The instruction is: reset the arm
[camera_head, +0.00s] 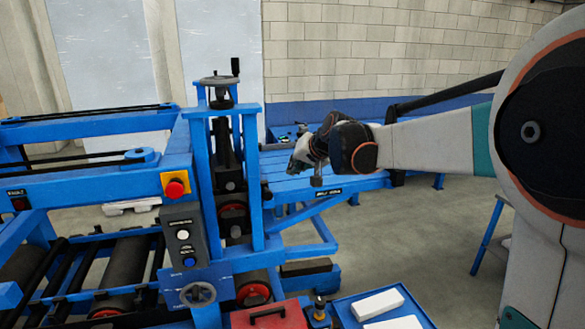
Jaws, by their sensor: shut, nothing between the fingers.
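My arm reaches in from the right edge of the head view toward the middle. My gripper (300,168) is at its end, in front of the blue table (345,184) behind the machine. The gripper is small and dark in this view, and its fingers look closed with nothing held. It is in the air, to the right of the machine's upright blue column (251,165). Whether it is clear of the table cannot be judged exactly from this view.
The blue panel machine (90,121) with rollers fills the left side. It has a red stop button (175,188) and a handwheel (198,293). A red toolbox (268,315) and a blue tray (345,316) with white blocks stand at the bottom. Grey floor is free at centre right.

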